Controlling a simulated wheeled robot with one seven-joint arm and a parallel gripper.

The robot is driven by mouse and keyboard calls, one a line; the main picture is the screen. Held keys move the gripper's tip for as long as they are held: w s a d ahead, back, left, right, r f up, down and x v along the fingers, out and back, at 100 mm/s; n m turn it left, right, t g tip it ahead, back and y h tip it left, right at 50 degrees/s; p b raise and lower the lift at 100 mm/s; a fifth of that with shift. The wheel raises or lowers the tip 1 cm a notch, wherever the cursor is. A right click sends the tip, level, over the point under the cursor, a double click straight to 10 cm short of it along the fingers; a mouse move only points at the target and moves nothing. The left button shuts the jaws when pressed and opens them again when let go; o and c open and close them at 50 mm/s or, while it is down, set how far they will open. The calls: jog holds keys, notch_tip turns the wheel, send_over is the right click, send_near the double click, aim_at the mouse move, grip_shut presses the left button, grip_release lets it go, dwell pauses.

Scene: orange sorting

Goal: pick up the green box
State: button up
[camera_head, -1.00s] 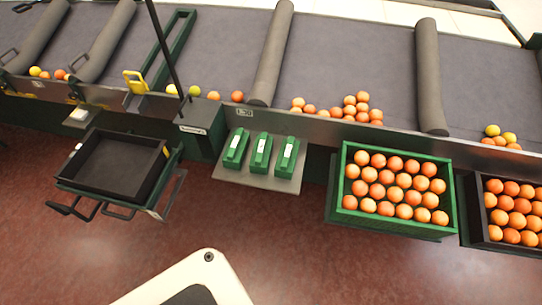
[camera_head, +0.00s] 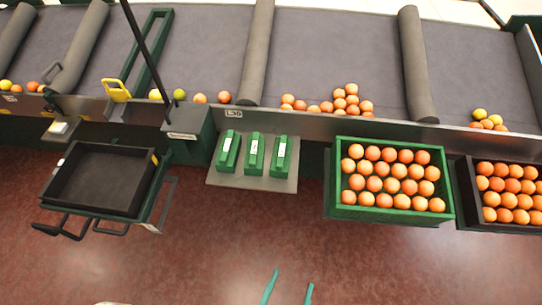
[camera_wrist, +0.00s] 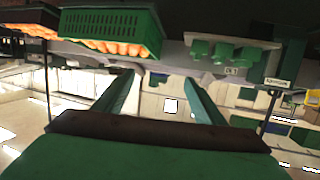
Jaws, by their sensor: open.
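The green box (camera_head: 391,214) is a green crate filled with rows of oranges. It stands upright at the front of the conveyor, right of centre in the head view. The wrist view shows what looks like the same box (camera_wrist: 108,24), upside down at the upper left, with oranges along its rim. My gripper (camera_head: 289,290) shows as two teal fingertips at the bottom of the head view, apart and empty, over the floor and well short of the box. The wrist view shows the fingers of my gripper (camera_wrist: 160,88) spread with nothing between them.
A black crate of oranges (camera_head: 467,200) stands close to the right of the box. A grey shelf (camera_head: 250,182) with green devices is to its left. An empty black tray (camera_head: 98,179) is farther left. The red floor (camera_head: 400,270) in front is clear.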

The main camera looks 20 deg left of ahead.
jog(key=w+a+f+y, duration=0.1)
jog(key=w+a+f, duration=0.2)
jog(key=w+f, duration=0.35)
jog(key=n+g+y, duration=0.1)
jog(key=n, duration=0.1)
send_near(279, 169)
jog(key=s+d+f, duration=0.3)
jog(key=d, duration=0.1)
jog(key=shift+n+g+y, duration=0.3)
jog(key=shift+g+y, duration=0.1)
jog(key=shift+g, duration=0.2)
jog(key=w+a, duration=0.1)
jog(key=w, duration=0.2)
jog(key=w+a+r, duration=0.1)
jog(key=w+a, duration=0.1)
jog(key=w, duration=0.1)
jog(key=w+a, duration=0.1)
jog(key=w, duration=0.2)
jog(key=shift+w+a+r, duration=0.15)
jog(key=shift+w+a, duration=0.05)
jog(key=shift+a, duration=0.15)
jog(key=x, duration=1.1)
jog(key=shift+w+a, duration=0.15)
jog(key=shift+w, duration=0.15)
jog(key=c, duration=0.8)
jog(key=shift+c, duration=1.1)
jog(key=shift+r, duration=0.15)
